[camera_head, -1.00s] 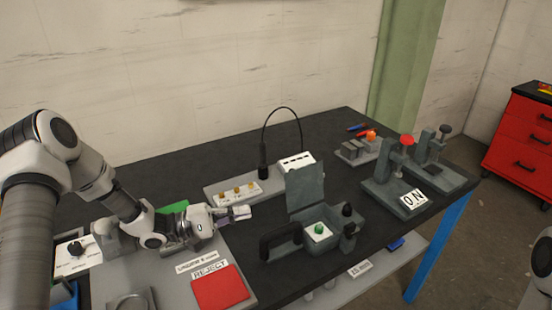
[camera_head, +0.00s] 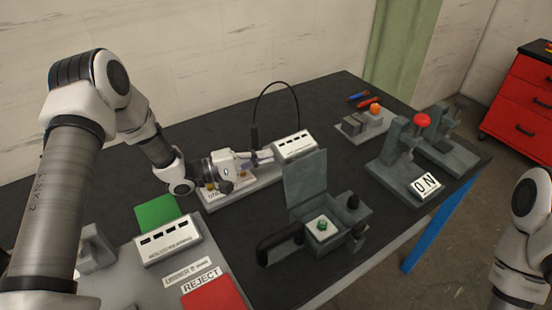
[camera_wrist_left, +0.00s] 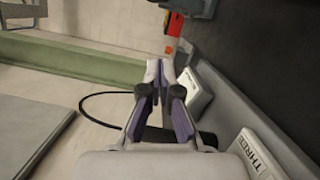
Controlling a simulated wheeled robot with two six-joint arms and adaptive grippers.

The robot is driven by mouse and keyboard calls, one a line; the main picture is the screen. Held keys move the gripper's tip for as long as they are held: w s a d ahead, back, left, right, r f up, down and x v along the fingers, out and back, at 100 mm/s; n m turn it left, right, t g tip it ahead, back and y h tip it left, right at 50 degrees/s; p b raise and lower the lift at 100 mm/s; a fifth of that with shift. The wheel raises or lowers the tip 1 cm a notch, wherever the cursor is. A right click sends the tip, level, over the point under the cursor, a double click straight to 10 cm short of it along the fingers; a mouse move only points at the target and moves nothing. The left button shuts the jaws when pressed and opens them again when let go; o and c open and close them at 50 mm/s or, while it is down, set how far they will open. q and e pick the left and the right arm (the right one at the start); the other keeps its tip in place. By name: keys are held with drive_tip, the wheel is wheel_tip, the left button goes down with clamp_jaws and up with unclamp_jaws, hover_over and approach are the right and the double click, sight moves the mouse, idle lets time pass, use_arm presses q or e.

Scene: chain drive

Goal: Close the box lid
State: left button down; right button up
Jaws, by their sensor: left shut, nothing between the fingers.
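The grey box (camera_head: 345,243) stands on the dark table, right of centre in the head view. Its flat grey lid (camera_head: 306,180) is open and stands upright along the box's back left side. A green button on a white plate (camera_head: 321,226) shows in the box. My left gripper (camera_head: 268,155) is shut and empty, behind and to the left of the lid, apart from it and pointing right. Its fingers also show in the left wrist view (camera_wrist_left: 161,75). The box is not clearly seen there. Of my right arm only links show at the right edge; its gripper is out of view.
A black handle (camera_head: 280,243) stands left of the box. A white labelled block (camera_head: 295,147) and a black cable (camera_head: 275,86) are close to my left gripper. Grey presses, one with a red knob (camera_head: 423,120), stand to the right. A red pad (camera_head: 212,295) lies front left.

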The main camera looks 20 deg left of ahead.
sight(302, 176)
use_arm(q)
drive_tip(key=d, duration=0.1)
drive_tip(key=s+d+p, duration=0.1)
drive_tip(key=d, duration=0.1)
drive_tip(key=d+r, duration=0.1)
drive_tip(key=shift+s+d, duration=0.15)
drive_tip(key=shift+s, duration=0.25)
drive_tip(key=shift+r, duration=0.15)
